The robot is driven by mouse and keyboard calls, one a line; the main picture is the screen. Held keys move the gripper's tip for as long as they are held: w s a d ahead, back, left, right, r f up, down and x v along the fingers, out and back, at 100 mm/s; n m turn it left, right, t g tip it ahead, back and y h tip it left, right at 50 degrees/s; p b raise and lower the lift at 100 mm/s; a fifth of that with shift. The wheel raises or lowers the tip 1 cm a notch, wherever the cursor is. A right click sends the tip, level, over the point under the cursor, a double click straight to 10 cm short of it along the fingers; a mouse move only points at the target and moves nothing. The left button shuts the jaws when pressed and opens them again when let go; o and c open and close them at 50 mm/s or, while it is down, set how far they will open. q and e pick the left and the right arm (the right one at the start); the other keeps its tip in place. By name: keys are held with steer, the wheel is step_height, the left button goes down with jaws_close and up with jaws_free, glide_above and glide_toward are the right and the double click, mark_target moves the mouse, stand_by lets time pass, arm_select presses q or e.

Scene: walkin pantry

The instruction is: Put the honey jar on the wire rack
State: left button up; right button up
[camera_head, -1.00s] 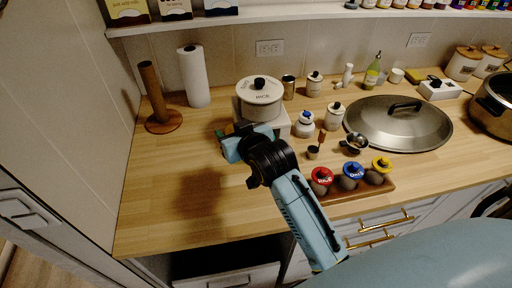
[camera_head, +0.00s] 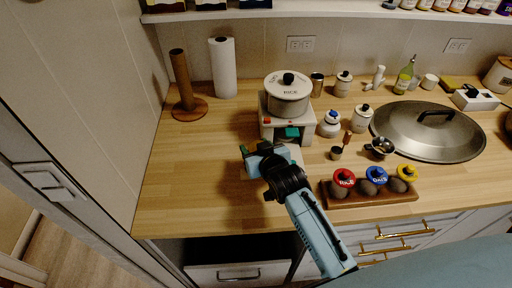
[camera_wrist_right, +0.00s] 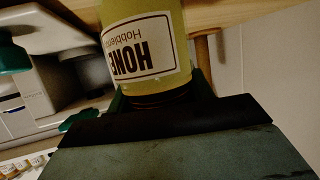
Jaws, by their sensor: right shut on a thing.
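My right gripper (camera_head: 262,158) is over the wooden counter, in front of and a little left of the white appliance under the rice canister. In the right wrist view it is shut on the honey jar (camera_wrist_right: 145,45), a yellow jar with a white label that reads upside down. The jar fills the top of that view; the fingers around it are partly hidden. In the head view the jar is hidden or too small to make out. I cannot identify a wire rack in either view. My left gripper is not in view.
The white appliance (camera_head: 268,128) bears the rice canister (camera_head: 288,96). A wooden rod stand (camera_head: 182,85) and paper roll (camera_head: 223,68) stand back left. A large lid (camera_head: 430,130) and a rack of colour-topped jars (camera_head: 370,194) are right.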

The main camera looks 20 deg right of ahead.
steer(key=shift+f, duration=0.1)
steer(key=o, duration=1.3)
